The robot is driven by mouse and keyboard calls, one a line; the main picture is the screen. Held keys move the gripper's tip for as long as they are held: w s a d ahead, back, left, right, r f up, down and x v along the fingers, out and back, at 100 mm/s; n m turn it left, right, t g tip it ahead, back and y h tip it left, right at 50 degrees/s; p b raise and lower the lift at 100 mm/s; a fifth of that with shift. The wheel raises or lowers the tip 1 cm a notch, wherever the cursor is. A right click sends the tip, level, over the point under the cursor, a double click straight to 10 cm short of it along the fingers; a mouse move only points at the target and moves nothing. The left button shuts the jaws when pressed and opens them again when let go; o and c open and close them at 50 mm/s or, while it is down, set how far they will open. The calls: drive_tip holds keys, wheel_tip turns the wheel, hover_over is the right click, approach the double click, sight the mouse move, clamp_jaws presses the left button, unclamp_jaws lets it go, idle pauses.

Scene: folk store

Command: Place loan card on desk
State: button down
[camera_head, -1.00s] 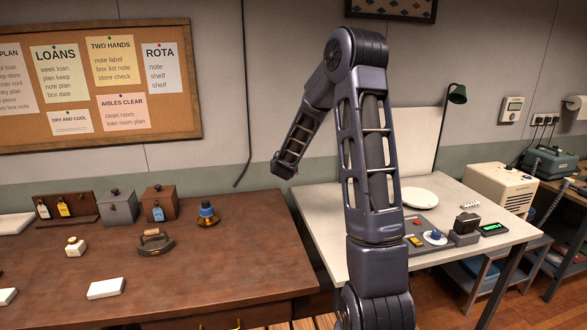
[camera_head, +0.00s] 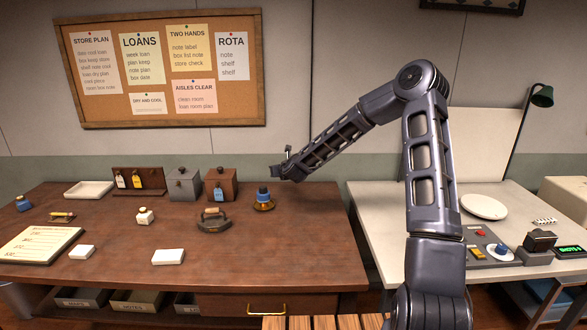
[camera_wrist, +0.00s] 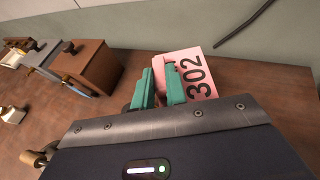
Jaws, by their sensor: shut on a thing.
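A pink card marked 302 (camera_wrist: 195,78), which looks like the loan card, is between the teal fingers of my gripper (camera_wrist: 164,88) in the wrist view. My gripper is shut on the card. In the head view my gripper (camera_head: 283,168) is small, near the back right part of the brown wooden desk (camera_head: 310,245), above its surface. The card is too small to make out clearly there. The desk also fills much of the wrist view (camera_wrist: 260,100), below and beyond the card.
A blue-topped stamp (camera_head: 263,199) stands on the desk just below my gripper. A flat iron (camera_head: 214,220), brown box (camera_head: 221,185), grey box (camera_head: 184,184) and tag rack (camera_head: 138,181) are to its left. The desk's right end is clear. A white table (camera_head: 390,235) stands to the right.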

drive_tip(key=s+a+f+n+g+y, duration=0.1)
drive_tip(key=s+a+n+g+y, duration=0.3)
drive_tip(key=a, duration=1.4)
wheel_tip(320, 180, up, 6)
drive_tip(key=n+g+y, duration=0.3)
drive_tip(key=n+g, duration=1.1)
hover_over(127, 257)
wheel_tip(127, 257, down, 19)
drive_tip(key=shift+s+f, duration=0.1)
drive_tip(key=shift+s, duration=0.05)
drive_tip(key=shift+f, duration=0.45)
drive_tip(key=c, duration=1.3)
unclamp_jaws()
drive_tip(key=shift+c, duration=0.2)
drive_tip(key=v, duration=1)
drive_tip(key=shift+d+r, duration=0.15)
drive_tip(key=shift+d, duration=0.2)
